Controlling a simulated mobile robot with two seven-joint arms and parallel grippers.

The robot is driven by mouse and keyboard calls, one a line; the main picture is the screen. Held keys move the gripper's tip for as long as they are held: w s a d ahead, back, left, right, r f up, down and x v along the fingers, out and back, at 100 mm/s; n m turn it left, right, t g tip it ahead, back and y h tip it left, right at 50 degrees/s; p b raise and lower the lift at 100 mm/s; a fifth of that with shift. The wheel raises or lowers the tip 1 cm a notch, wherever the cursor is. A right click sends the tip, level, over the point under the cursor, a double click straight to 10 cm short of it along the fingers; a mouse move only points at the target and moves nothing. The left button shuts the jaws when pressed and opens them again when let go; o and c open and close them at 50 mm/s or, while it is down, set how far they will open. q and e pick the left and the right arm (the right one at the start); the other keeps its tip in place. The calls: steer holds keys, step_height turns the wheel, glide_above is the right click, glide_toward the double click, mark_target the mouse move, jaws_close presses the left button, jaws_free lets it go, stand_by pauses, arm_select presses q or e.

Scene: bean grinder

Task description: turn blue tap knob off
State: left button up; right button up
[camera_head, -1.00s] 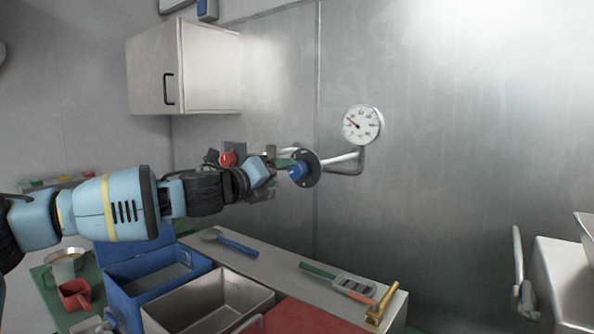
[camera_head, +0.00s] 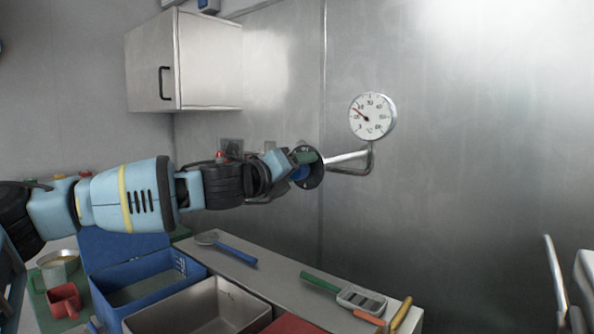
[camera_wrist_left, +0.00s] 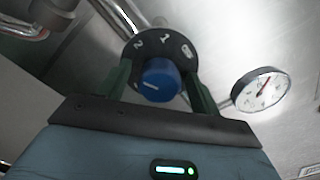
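The blue tap knob (camera_wrist_left: 160,80) sits on a round black dial plate (camera_wrist_left: 160,44) on the steel wall. The plate has white marks, among them a 2 and a 1. A white line shows on the knob's face. In the head view the knob (camera_head: 300,173) is partly hidden by my left gripper (camera_head: 304,160). The gripper is open around the knob. My right gripper is not in view.
A round gauge (camera_head: 372,115) and a pipe (camera_head: 350,160) are close right of the knob. A white cabinet (camera_head: 205,62) hangs upper left.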

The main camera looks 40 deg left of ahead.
arm_select(q)
steer(key=c, duration=1)
